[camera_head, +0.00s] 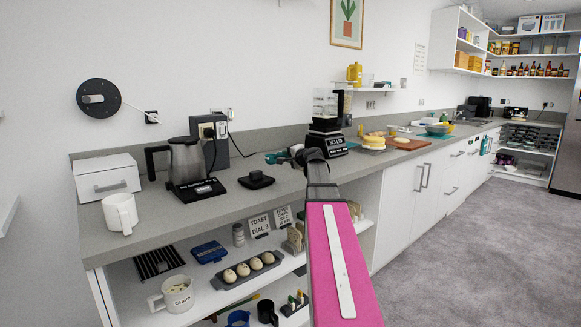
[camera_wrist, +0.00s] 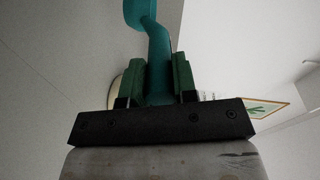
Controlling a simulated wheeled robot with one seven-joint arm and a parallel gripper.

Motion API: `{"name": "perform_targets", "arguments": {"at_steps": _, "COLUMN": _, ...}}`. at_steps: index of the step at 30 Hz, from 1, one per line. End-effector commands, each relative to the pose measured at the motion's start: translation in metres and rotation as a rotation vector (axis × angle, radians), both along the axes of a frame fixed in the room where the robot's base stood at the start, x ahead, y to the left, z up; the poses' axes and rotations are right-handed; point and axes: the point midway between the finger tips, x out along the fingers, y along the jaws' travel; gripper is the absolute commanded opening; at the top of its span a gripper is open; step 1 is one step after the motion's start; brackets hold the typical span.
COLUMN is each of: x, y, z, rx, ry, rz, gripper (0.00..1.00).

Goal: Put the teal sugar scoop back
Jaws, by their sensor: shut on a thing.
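My gripper (camera_wrist: 158,85) is shut on the teal sugar scoop (camera_wrist: 157,45), with its green finger pads on either side of the handle. The scoop's rounded end reaches past the fingertips toward the top of the wrist view. In the head view the scoop (camera_head: 275,157) shows as a small teal shape over the counter, left of the black blender base. My gripper (camera_head: 297,151) is at the far end of my pink arm there and is partly hidden. I cannot tell how high the scoop is above the counter. No sugar container can be made out.
A kettle (camera_head: 186,160), white mug (camera_head: 120,213), white box (camera_head: 108,178) and blender (camera_head: 326,113) stand on the grey counter (camera_head: 232,188). A small black item (camera_head: 257,180) lies near its front edge. Open shelves below hold an egg tray (camera_head: 247,270) and mugs. Floor at right is clear.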

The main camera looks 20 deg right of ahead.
Motion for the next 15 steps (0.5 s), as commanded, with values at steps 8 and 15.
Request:
{"name": "perform_targets", "arguments": {"at_steps": 8, "x": 0.006, "y": -0.015, "z": -0.013, "rx": 0.001, "ry": 0.0, "rz": 0.0, "gripper": 0.02}}
{"name": "perform_targets", "arguments": {"at_steps": 15, "x": 0.006, "y": -0.014, "z": -0.04, "rx": 0.001, "ry": 0.001, "rz": 0.0, "gripper": 0.02}}
